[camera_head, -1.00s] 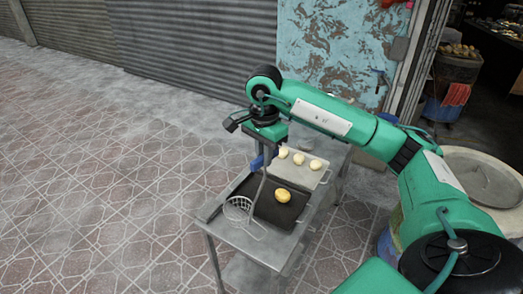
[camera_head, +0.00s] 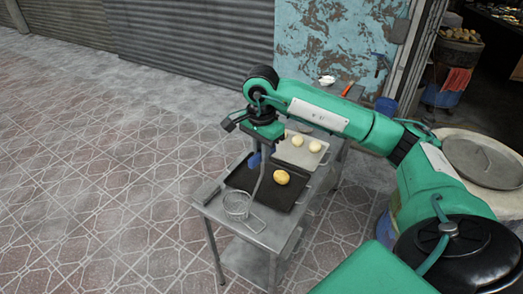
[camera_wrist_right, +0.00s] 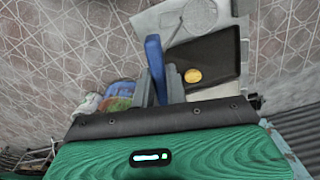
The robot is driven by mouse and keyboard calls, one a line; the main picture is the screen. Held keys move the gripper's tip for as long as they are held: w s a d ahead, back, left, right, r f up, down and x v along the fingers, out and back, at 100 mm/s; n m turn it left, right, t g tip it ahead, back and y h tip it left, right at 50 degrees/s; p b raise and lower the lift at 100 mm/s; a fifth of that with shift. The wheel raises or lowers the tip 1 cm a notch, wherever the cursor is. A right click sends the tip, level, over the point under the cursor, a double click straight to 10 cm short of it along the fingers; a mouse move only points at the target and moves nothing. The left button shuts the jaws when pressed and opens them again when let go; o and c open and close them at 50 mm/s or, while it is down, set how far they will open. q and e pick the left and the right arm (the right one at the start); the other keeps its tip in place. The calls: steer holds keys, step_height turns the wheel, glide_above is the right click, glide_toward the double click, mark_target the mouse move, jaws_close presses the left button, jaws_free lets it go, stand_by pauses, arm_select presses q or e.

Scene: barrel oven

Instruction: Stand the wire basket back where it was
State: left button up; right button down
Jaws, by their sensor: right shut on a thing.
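The wire basket (camera_head: 237,205) is a round mesh cup at the near left end of the metal table (camera_head: 238,235), by the edge of the dark tray. It looks roughly upright; I cannot tell whether its bottom touches the table. A thin wire handle rises from it towards my right gripper (camera_head: 259,155). In the wrist view my right gripper (camera_wrist_right: 160,85) is shut on the blue grip (camera_wrist_right: 153,60) of this handle. The basket's mesh (camera_wrist_right: 195,14) shows at the top of that view. My left gripper is out of view.
A dark tray (camera_head: 263,197) holds one golden bun (camera_head: 281,177). Behind it a pale tray (camera_head: 297,156) holds pale buns, partly hidden by my arm. A large round lid (camera_head: 482,160) is at the right. The tiled floor left of the table is clear.

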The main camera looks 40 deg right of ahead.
steer(key=shift+f, duration=0.2)
stand_by(0.5)
steer(key=c, duration=1)
jaws_free()
steer(key=shift+a+r+p, duration=0.1)
steer(key=shift+r+p, duration=1.7)
steer(key=shift+r, duration=2.7)
